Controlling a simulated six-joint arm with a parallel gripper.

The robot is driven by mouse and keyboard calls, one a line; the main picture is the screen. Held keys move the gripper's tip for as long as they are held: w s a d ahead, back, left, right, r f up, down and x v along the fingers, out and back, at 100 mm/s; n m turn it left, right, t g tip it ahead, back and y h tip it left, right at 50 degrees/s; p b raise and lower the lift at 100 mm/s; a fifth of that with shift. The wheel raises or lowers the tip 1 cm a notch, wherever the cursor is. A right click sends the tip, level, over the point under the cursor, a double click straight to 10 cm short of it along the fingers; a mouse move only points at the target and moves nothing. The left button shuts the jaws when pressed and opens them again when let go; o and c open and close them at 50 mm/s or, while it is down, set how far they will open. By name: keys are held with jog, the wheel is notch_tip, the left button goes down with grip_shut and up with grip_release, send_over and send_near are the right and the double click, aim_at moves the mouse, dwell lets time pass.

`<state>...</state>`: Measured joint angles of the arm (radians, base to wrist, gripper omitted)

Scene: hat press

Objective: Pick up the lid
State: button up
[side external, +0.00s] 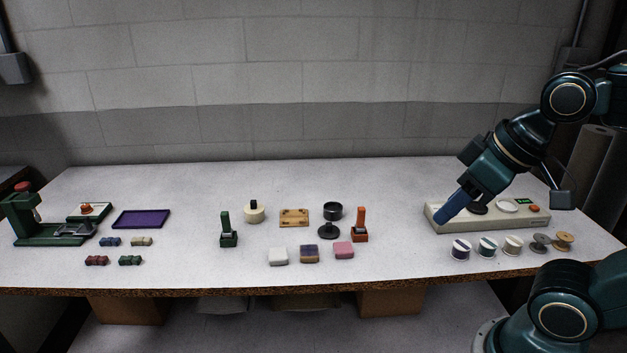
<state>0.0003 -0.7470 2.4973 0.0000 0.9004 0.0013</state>
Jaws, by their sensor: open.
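No piece is plainly marked as the lid. A dark, low disc with a central knob or post (328,232) stands on the table in front of a black cup-like cylinder (332,211). A cream round jar (254,214) with a black knob on top stands further left. My gripper (440,219) points down and left over the left end of a long beige panel (485,221), well to the right of these pieces. It is open, with its blue fingers overlapping in this view. A dark round part (477,209) on the panel is partly hidden behind the gripper.
Several spools (487,247) line up before the panel. A green press (35,225) and a purple tray (142,219) are at the left. Green (228,231) and orange (360,226) upright tools and small blocks (309,254) stand mid-table. The table between the orange tool and panel is clear.

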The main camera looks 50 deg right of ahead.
jog(key=w+d+r+m+g, duration=0.1)
jog(key=w+r+m, duration=0.15)
jog(key=w, duration=0.55)
jog(key=m+g, duration=0.5)
jog(key=m, duration=0.2)
send_over(329, 224)
jog(key=shift+n, duration=0.25)
jog(key=shift+w+d+f, duration=0.1)
jog(key=shift+d+f, duration=0.05)
jog(key=shift+f, duration=11.55)
jog(key=shift+f, duration=0.1)
jog(key=shift+f, duration=2.5)
